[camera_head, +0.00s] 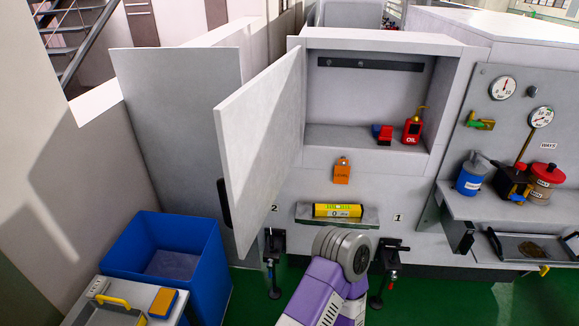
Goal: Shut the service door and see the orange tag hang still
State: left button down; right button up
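The service door (262,150) is a pale grey panel standing wide open. It is hinged at the left side of a cabinet opening (365,95) and swings out toward me. A dark handle (224,203) sits on its free edge. The orange tag (342,172) hangs on the cabinet front just below the opening, and it looks upright. Neither gripper shows. A purple and white arm of mine reaches up from the bottom middle, ending at a grey ringed joint below the tag, apart from the door in the picture.
A red oil can (412,131) and a small red and blue item (383,135) stand inside the cabinet. A yellow level (338,210) lies on a small ledge below the tag. A blue bin (213,255) stands below left of the door. A side shelf (500,207) holds containers at right.

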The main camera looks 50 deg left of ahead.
aim_at(258, 125)
jog(key=z, duration=0.9)
jog(key=k, duration=0.5)
jog(key=u, duration=1.45)
